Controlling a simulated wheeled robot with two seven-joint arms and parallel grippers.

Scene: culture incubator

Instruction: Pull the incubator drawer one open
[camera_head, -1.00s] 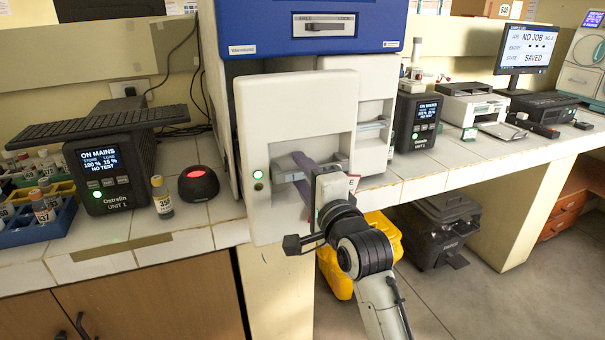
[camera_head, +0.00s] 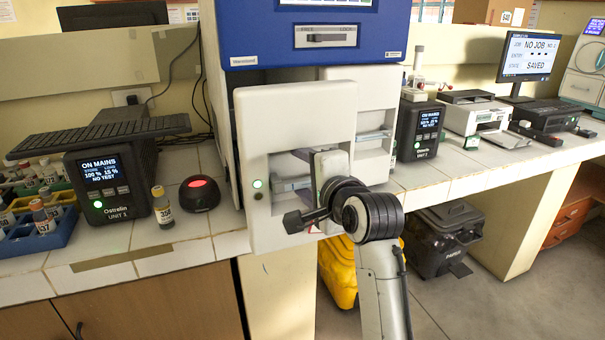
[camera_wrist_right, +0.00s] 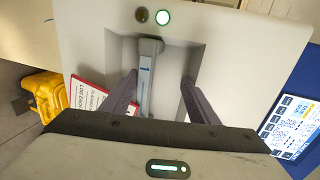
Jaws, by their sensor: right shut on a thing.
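A white drawer front (camera_head: 295,105) with a recess and a lit green light sits under the blue top of the incubator (camera_head: 245,42). It stands forward of the white front (camera_head: 342,90) to its right. My left gripper is not in view.
On the left counter are a power unit (camera_head: 105,180), a keyboard (camera_head: 95,135), a vial (camera_head: 162,207) and a round black device (camera_head: 199,193). A second power unit (camera_head: 419,128) and a printer (camera_head: 475,110) stand right.

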